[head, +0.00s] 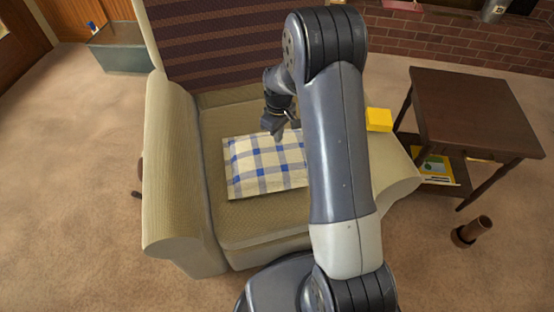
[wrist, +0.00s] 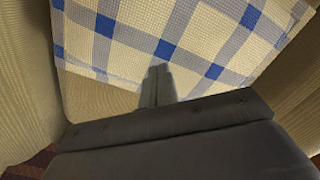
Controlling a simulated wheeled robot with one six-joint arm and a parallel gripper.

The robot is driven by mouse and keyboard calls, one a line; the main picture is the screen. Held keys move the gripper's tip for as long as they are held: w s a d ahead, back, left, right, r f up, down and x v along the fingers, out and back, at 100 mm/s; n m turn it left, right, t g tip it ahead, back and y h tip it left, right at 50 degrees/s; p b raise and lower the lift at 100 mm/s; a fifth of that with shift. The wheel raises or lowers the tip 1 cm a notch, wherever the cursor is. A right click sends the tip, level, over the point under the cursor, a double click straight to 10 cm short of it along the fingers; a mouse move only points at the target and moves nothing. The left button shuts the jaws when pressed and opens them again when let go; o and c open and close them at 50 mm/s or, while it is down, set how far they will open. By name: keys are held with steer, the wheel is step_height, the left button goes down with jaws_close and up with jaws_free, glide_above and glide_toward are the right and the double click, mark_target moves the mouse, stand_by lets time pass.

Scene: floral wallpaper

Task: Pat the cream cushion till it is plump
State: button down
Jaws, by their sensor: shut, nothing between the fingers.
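The cream cushion (head: 262,172) has blue and grey checks and lies flat on the seat of a beige armchair (head: 172,170). Its right part is hidden behind my arm in the head view. My gripper (head: 272,124) is at the cushion's back edge, fingers pointing down. In the wrist view the shut fingertips (wrist: 158,75) show against the near edge of the cushion (wrist: 200,45). The fingers are empty. I cannot tell whether they touch the cloth.
A yellow block (head: 379,119) sits on the chair's right arm. A dark wooden side table (head: 475,110) stands to the right, with a brown cylinder (head: 472,232) on the carpet in front. A grey-green bin (head: 125,50) stands at the back left.

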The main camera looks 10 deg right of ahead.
steer(key=shift+f+b, duration=0.55)
steer(key=shift+f, duration=0.4)
steer(key=shift+r, duration=0.15)
steer(key=shift+r+p, duration=1.4)
steer(key=shift+r, duration=0.3)
step_height(320, 180, up, 6)
steer(key=p, duration=0.4)
steer(key=shift+f, duration=0.15)
step_height(320, 180, down, 9)
steer(key=b, duration=0.6)
steer(key=shift+f+b, duration=0.1)
steer(key=shift+b, duration=0.2)
